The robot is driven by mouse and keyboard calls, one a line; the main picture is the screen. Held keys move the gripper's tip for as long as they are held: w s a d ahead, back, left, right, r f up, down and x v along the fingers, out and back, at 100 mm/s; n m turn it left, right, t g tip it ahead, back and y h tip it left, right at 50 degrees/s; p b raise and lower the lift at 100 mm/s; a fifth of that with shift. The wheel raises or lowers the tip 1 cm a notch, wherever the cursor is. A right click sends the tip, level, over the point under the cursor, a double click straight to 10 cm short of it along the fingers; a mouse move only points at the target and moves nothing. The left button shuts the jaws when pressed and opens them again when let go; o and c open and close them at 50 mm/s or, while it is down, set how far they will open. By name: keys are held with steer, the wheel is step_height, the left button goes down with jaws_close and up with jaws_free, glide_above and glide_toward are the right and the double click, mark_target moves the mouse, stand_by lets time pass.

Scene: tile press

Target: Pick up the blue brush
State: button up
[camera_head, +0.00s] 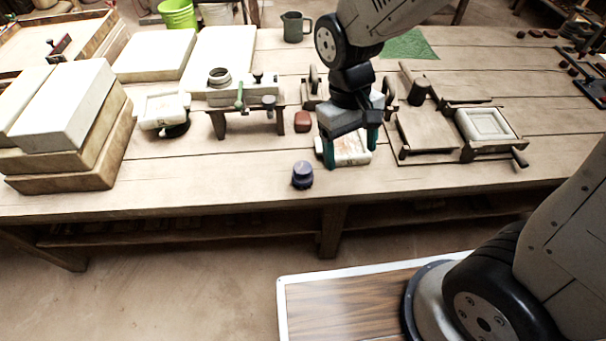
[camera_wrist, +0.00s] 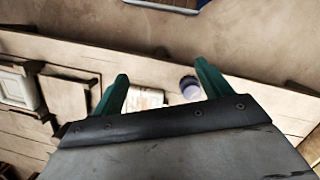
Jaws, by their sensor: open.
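The blue brush (camera_head: 302,175) is a short, round, dark blue piece standing on the wooden table near its front edge. In the wrist view the brush (camera_wrist: 189,88) shows just inside the right finger. My gripper (camera_head: 350,166) is open and points down, to the right of the brush in the head view. Its teal fingers, also in the wrist view (camera_wrist: 162,71), are apart with nothing held. A pale tile block (camera_head: 347,148) lies behind and between the fingers, partly hidden by them.
A small bench (camera_head: 245,102) and a red-brown block (camera_head: 302,121) stand behind the brush. Stacked pale slabs (camera_head: 65,105) fill the left. A framed tile mould (camera_head: 488,127) lies to the right. The table's front strip left of the brush is clear.

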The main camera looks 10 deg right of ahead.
glide_above(302, 167)
steer(key=s+d, duration=0.3)
steer(key=s, duration=0.1)
steer(key=w+a+x, duration=0.1)
steer(key=w+x, duration=0.1)
steer(key=x, duration=0.6)
steer(key=w, duration=0.1)
steer(key=w+a+f+t, duration=0.1)
steer(key=w+a+f+t+y, duration=0.1)
steer(key=shift+w+a+n, duration=0.1)
steer(key=shift+w+n, duration=0.15)
steer(key=shift+n, duration=0.05)
steer(key=f, duration=0.7)
steer(key=shift+a+f, duration=0.2)
steer(key=shift+a, duration=0.1)
steer(key=c, duration=1.2)
step_height(302, 167, up, 10)
steer(key=shift+r, duration=0.1)
steer(key=o, duration=0.4)
steer(key=shift+c, duration=0.9)
